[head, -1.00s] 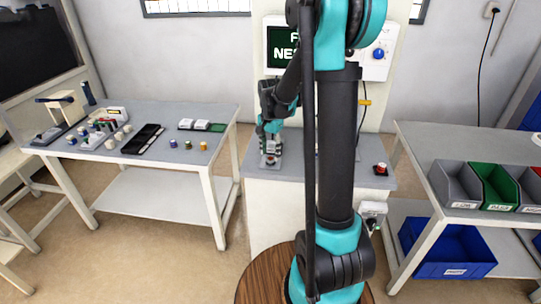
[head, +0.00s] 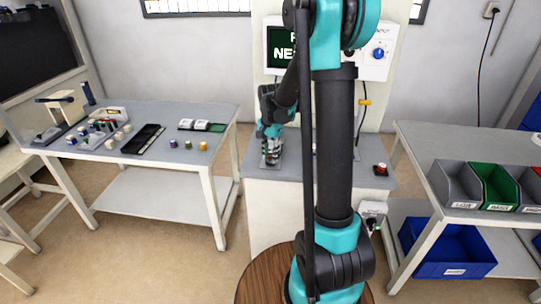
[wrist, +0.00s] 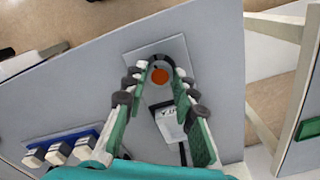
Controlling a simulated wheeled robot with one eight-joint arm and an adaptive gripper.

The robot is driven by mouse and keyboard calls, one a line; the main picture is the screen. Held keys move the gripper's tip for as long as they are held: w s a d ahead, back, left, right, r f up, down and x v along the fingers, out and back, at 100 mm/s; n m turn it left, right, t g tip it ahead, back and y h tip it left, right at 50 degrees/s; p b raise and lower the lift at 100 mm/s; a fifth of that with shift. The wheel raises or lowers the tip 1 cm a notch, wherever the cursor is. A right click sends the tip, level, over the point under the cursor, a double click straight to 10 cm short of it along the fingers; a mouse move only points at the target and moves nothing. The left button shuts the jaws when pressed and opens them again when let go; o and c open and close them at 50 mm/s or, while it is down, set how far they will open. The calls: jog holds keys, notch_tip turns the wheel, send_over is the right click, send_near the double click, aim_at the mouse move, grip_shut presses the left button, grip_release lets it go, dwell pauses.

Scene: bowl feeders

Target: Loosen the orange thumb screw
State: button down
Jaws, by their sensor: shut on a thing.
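The orange thumb screw (wrist: 160,76) shows in the wrist view as a small round orange head on a pale grey plate (wrist: 147,55). My gripper (wrist: 158,66) is over it, with one green-and-white finger on each side of the head. The fingers are shut on the screw; their exact contact is partly hidden by the dark finger pads. In the head view my gripper (head: 271,158) points down at the left part of the middle bench, and the screw cannot be made out there.
A blue strip with white blocks (wrist: 60,150) is at lower left. A panel with a screen (head: 283,47) stands behind the bench. A red button box (head: 381,169) sits right on the bench.

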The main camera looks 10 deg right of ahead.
jog(key=shift+n, duration=0.3)
jog(key=n, duration=0.3)
jog(key=shift+n, duration=0.3)
jog(key=n, duration=0.3)
jog(key=shift+n, duration=0.4)
jog(key=n, duration=0.4)
jog(key=shift+n, duration=2.1)
jog(key=c, duration=1.2)
grip_release()
jog(key=shift+r, duration=0.1)
